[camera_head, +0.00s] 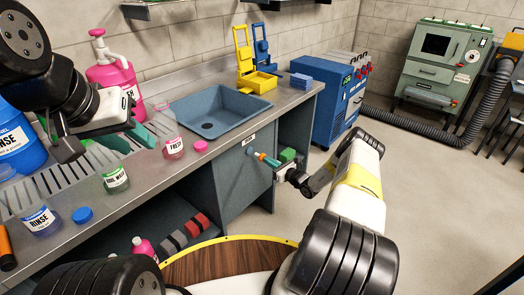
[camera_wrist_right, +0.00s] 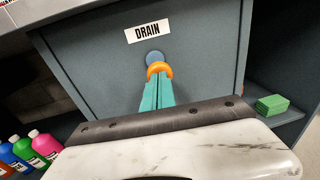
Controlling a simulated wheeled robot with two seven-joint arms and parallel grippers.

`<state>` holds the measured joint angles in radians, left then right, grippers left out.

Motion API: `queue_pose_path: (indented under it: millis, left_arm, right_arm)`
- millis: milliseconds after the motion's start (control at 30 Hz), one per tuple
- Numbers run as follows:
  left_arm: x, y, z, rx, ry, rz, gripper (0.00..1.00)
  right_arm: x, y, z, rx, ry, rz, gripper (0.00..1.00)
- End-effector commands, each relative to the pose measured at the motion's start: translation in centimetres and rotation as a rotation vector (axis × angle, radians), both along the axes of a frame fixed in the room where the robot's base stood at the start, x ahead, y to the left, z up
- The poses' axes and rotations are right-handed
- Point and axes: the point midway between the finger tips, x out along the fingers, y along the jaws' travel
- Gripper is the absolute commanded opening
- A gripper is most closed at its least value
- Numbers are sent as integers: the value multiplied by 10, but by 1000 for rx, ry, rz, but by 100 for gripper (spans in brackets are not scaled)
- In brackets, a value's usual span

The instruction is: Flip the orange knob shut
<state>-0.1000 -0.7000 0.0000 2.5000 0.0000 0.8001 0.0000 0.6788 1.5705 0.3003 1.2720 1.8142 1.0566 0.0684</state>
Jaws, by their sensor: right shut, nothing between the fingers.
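The orange knob (camera_wrist_right: 159,69) is on the front of the grey cabinet below a DRAIN label (camera_wrist_right: 148,32), with a round blue part (camera_wrist_right: 154,57) just above it. In the head view the orange knob (camera_head: 262,156) is small, beside the fingertips. My right gripper (camera_wrist_right: 157,88) is shut and empty, its teal fingers together with tips at the knob's lower side. They partly cover it; I cannot tell whether they touch. My left gripper (camera_head: 128,138) is open and empty above the counter, its teal fingers apart.
The counter holds a blue sink (camera_head: 220,108), a FRESH jar (camera_head: 173,147), a TOOL WASH jar (camera_head: 115,178) and a RINSE jar (camera_head: 40,219). A green block (camera_wrist_right: 272,103) lies on a shelf right of the cabinet. Bottles (camera_wrist_right: 45,143) stand at lower left. Floor at right is clear.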

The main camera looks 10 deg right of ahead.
Motion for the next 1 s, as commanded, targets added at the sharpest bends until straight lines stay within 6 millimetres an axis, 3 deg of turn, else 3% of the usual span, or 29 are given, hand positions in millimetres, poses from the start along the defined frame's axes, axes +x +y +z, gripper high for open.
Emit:
queue_pose_path:
  millis: [167, 500, 1000]
  left_arm:
    - [0, 0, 0, 0, 0, 0, 36]
    - [0, 0, 0, 0, 0, 0, 36]
    - [0, 0, 0, 0, 0, 0, 36]
  right_arm:
    - [2, 2, 0, 0, -1, 1, 0]
    - [36, 28, 0, 0, -1, -1, 0]
    - [33, 21, 2, 0, -1, 0, 0]
